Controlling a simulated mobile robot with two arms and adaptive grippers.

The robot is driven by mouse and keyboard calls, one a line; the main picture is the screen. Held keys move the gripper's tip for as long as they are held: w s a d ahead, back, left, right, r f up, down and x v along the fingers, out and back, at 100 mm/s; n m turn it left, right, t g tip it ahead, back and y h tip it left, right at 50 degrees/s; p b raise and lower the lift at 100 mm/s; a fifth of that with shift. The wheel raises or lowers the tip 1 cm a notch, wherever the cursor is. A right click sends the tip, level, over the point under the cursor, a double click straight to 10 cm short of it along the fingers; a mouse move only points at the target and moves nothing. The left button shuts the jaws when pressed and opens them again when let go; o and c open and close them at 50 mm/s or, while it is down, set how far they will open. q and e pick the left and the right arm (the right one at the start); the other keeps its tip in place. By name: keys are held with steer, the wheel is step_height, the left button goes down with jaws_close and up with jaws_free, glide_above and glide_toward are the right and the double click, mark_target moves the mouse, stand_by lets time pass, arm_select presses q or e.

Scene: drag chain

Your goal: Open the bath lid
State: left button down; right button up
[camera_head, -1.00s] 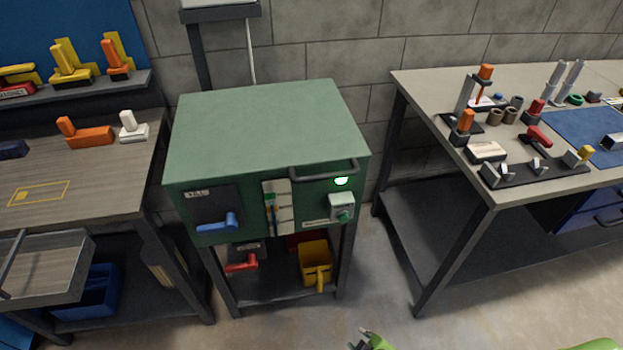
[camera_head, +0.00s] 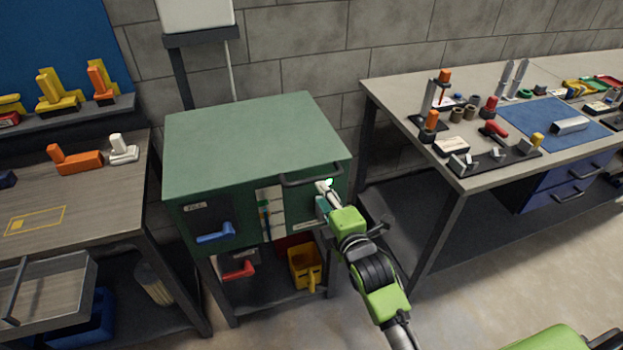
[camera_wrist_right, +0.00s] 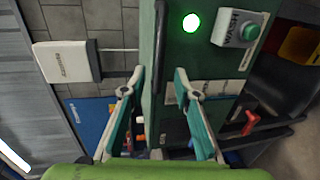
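The bath is a green metal cabinet with a flat green lid (camera_head: 250,140), which is closed. A dark bar handle (camera_head: 300,181) runs along the lid's front right edge; it also shows upright in the right wrist view (camera_wrist_right: 160,45). My right gripper (camera_head: 323,186) is at the right end of the handle, in front of the cabinet. In the right wrist view it is open (camera_wrist_right: 155,82), with its fingers apart on either side of the handle's line. Contact with the handle cannot be told. My left gripper is not in view.
A lit green lamp (camera_wrist_right: 191,22) and a grey box with a green button (camera_wrist_right: 240,30) are on the cabinet front. Below the lid is a blue lever (camera_head: 215,233). Workbenches stand left (camera_head: 110,190) and right (camera_head: 385,95). A white box (camera_head: 195,14) is behind the cabinet.

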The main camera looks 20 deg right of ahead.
mark_target(313, 181)
steer(key=x, duration=0.9)
steer(key=shift+a, duration=0.1)
steer(key=shift+r+p, duration=0.1)
steer(key=shift+p, duration=0.2)
jaws_close()
